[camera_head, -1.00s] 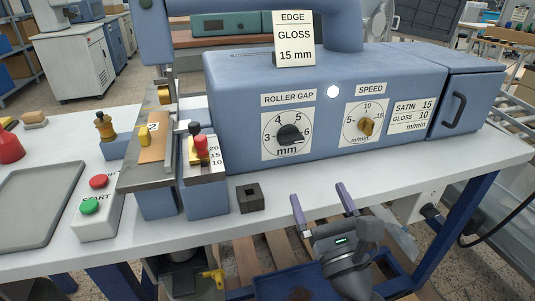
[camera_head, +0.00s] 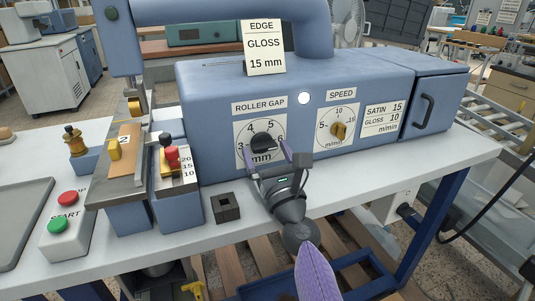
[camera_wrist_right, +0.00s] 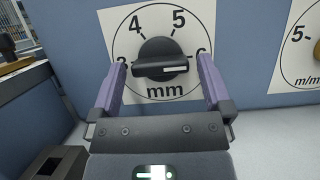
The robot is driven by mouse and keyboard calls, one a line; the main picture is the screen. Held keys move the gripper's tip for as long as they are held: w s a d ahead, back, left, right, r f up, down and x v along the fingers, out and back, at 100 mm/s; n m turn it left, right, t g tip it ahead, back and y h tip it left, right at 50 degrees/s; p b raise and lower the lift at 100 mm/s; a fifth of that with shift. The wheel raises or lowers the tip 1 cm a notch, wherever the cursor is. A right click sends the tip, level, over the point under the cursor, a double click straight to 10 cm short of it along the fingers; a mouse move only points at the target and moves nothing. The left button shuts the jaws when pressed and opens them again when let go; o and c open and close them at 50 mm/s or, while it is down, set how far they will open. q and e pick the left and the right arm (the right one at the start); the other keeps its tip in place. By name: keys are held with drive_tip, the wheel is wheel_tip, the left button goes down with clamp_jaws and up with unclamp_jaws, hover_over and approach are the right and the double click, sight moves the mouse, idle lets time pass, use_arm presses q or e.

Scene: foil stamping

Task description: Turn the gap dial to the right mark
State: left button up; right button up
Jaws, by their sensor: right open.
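The gap dial is a black knob (camera_head: 264,141) on a white ROLLER GAP plate (camera_head: 259,122) marked 3 to 6 mm. In the right wrist view the knob (camera_wrist_right: 158,58) has a level grip bar, with its white line on the right side, towards the 6. My right gripper (camera_head: 267,151) is open in front of the dial. In the wrist view its purple fingers (camera_wrist_right: 160,66) stand left and right of the knob, with gaps visible. They partly cover the 3 and the 6. How close the tips are to the plate is unclear. My left gripper is not in view.
A yellow SPEED knob (camera_head: 339,131) is right of the dial. A card (camera_head: 264,47) on the machine reads EDGE GLOSS 15 mm. A dark square block (camera_head: 226,208) lies on the bench left of my right gripper. A red-knobbed slider (camera_head: 171,156) stands further left.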

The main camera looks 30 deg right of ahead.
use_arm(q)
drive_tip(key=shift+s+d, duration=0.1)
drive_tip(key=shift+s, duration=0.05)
use_arm(e)
drive_tip(key=shift+c, duration=0.3)
drive_tip(key=c, duration=1)
drive_tip(key=shift+c, duration=0.3)
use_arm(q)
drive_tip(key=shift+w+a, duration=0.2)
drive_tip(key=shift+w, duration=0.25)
